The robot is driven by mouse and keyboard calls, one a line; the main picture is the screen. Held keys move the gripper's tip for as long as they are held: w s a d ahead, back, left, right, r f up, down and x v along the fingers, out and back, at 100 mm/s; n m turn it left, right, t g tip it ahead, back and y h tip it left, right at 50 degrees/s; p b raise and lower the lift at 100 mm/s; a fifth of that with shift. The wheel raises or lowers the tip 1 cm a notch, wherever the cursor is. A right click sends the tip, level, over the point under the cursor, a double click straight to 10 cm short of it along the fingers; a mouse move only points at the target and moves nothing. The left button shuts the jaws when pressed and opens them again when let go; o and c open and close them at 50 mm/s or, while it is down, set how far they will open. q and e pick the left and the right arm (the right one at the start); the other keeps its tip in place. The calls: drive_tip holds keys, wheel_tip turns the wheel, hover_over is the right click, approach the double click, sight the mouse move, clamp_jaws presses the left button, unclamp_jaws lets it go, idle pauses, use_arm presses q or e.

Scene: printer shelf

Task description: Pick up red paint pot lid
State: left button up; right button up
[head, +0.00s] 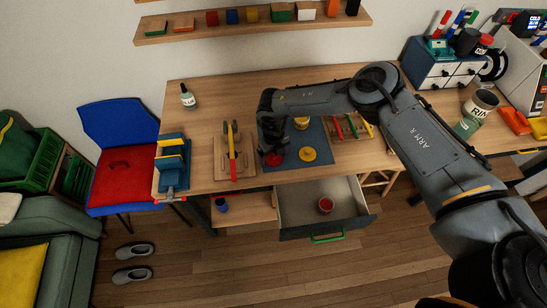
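A round red lid (275,160) lies at the left side of the blue-grey mat (318,134) on the desk. My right gripper (268,151) points down right at the red lid and covers part of it. I cannot tell whether its fingers are open or shut, or whether they touch the lid. A yellow lid (308,155) lies on the mat to the right. A red pot (325,205) stands in the open drawer below. My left gripper is not in view.
A yellow pot (301,123) stands on the mat behind the yellow lid. A wooden board (220,165) with a red and yellow tool is to the left. The open drawer (355,200) juts out below the desk's front edge. A blue pot (222,205) sits on a low shelf.

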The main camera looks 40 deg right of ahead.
drive_tip(key=c, duration=0.9)
drive_tip(key=shift+r, duration=0.1)
